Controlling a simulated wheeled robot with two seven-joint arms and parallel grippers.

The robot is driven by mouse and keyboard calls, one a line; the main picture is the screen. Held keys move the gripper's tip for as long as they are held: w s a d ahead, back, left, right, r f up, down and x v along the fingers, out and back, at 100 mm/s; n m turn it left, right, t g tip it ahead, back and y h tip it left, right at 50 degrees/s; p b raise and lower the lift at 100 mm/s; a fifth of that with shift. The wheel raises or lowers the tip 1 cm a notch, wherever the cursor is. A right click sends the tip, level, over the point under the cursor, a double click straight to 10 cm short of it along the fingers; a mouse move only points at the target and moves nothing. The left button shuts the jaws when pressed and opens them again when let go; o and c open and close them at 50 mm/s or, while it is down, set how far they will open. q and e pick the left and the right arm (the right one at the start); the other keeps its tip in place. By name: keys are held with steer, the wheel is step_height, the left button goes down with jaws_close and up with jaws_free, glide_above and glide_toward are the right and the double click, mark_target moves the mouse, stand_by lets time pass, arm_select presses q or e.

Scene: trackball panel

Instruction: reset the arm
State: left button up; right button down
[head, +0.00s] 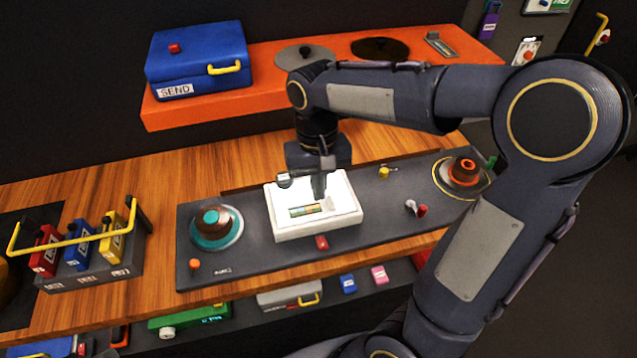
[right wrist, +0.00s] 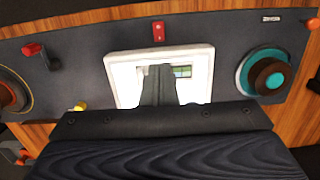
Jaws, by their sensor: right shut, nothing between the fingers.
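My right arm reaches in from the right in the head view and bends down over the dark panel (head: 255,255). My right gripper (head: 319,192) is shut and empty above the white framed screen box (head: 345,212) in the middle of the panel. In the right wrist view, the shut fingers (right wrist: 158,85) stand in front of the white box (right wrist: 197,60) and hide part of its screen. Whether the fingertips touch the screen I cannot tell. My left gripper does not show in either view.
A teal-ringed trackball (head: 216,225) is at the panel's left, an orange-topped one (head: 463,170) at its right. Small switches surround the box, including a red one (head: 321,242). A blue SEND box (head: 197,60) stands on the orange shelf (head: 290,90). A yellow-handled rack (head: 95,272) is at left.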

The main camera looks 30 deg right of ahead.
steer(key=shift+r, duration=0.35)
stand_by(0.3)
steer(key=s+a+n+t+y, duration=0.1)
steer(key=s+t+y, duration=0.2)
steer(key=s, duration=1.1)
steer(key=t, duration=0.3)
steer(key=shift+a+t, duration=0.35)
steer(key=shift+t, duration=0.05)
